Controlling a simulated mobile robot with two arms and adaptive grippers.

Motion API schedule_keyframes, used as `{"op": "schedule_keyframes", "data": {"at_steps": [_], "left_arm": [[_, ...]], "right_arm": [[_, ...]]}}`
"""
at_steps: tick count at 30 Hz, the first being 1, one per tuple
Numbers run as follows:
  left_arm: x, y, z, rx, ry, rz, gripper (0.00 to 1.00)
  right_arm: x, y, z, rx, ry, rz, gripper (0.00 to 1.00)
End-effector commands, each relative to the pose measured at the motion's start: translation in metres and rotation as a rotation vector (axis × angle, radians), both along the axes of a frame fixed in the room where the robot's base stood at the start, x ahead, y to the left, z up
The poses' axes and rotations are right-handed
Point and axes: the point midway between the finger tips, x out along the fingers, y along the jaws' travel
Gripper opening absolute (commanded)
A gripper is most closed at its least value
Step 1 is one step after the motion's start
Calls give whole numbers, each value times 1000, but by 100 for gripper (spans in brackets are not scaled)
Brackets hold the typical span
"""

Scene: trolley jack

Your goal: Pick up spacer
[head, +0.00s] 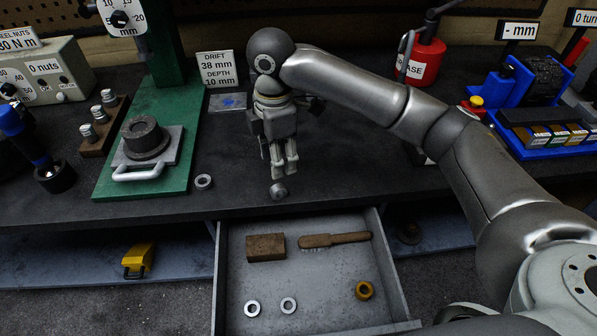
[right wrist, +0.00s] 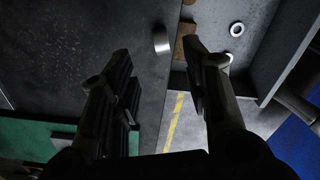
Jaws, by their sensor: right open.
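A short grey metal spacer (head: 278,190) lies near the front edge of the bench top. In the right wrist view the spacer (right wrist: 162,40) shows ahead of my fingertips, between their lines and apart from them. My right gripper (head: 279,172) points down just behind and above it in the head view. The right gripper (right wrist: 160,75) is open with nothing between its fingers. Another metal ring (head: 203,182) lies on the bench beside the green base. My left gripper is not in view.
An open drawer (head: 330,276) below the bench edge holds a brown block (head: 265,247), a brush (head: 334,240), two pale rings and a brass ring (head: 364,290). The green press base (head: 110,181) stands left. A red can (head: 421,62) stands at the back right.

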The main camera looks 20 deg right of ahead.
Motion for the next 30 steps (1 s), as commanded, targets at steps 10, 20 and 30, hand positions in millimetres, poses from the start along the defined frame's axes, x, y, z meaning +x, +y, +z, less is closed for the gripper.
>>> {"op": "schedule_keyframes", "data": {"at_steps": [10,20,30], "left_arm": [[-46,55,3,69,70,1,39],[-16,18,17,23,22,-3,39],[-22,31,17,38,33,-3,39]], "right_arm": [[0,-1,-49,-2,3,-2,43],[-1,4,-86,-3,6,-2,43],[0,4,-105,-1,1,0,43]]}}
